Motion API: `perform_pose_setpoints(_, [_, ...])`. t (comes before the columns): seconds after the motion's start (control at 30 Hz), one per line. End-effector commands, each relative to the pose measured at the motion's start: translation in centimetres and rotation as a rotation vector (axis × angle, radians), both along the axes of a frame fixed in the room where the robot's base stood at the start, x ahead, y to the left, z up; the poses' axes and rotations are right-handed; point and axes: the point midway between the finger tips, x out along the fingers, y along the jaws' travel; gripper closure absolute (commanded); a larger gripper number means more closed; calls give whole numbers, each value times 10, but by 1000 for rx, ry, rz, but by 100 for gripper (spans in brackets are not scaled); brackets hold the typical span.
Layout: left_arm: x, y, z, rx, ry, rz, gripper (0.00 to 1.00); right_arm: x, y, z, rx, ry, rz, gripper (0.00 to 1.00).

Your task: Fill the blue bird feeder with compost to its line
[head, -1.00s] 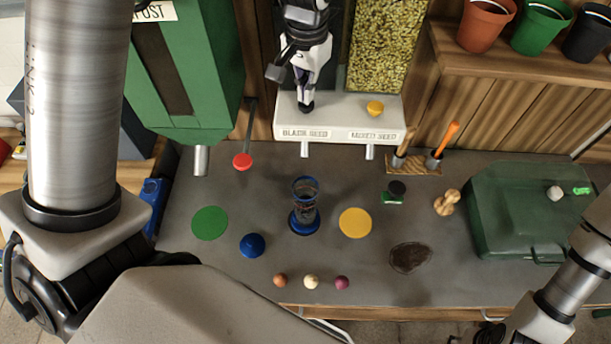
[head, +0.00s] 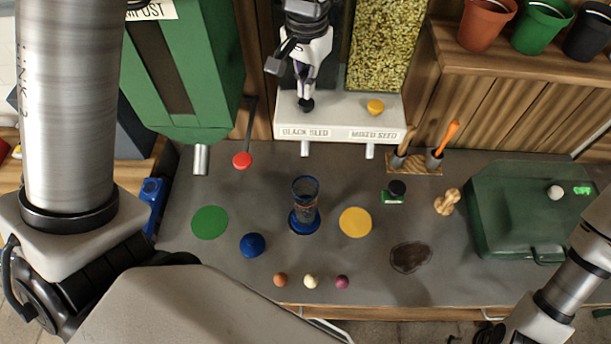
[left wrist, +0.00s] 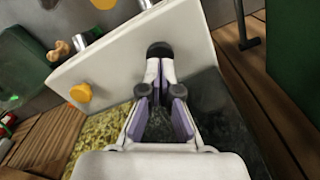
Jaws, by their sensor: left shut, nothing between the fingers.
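The blue bird feeder (head: 305,222), a clear tube with a blue base and rim, stands upright on the grey counter in front of the seed dispenser. I cannot tell what is inside it. The green compost hopper (head: 190,100) is at the left, with a metal spout (head: 201,160) and a red-knobbed lever (head: 242,160). My left gripper (head: 306,92) is shut and empty, pointing at the black knob (head: 306,105) above the "BLACK SEED" label. In the left wrist view that knob (left wrist: 160,50) is right at the fingertips; I cannot tell if they touch. My right gripper is out of view.
A green case (head: 520,220) is at the right. Tools stand in a wooden rack (head: 415,166).

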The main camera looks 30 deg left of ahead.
Motion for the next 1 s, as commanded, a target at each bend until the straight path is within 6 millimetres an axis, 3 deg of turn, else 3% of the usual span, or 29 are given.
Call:
perform_pose_setpoints(0.57, [0, 0, -31, 0, 1, 0, 100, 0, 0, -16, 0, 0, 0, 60])
perform_pose_setpoints(0.83, [0, 0, -27, 0, 2, 0, 100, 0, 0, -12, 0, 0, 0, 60])
perform_pose_setpoints(1.0, [-1, 0, -11, 0, 2, 0, 100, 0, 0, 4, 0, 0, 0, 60])
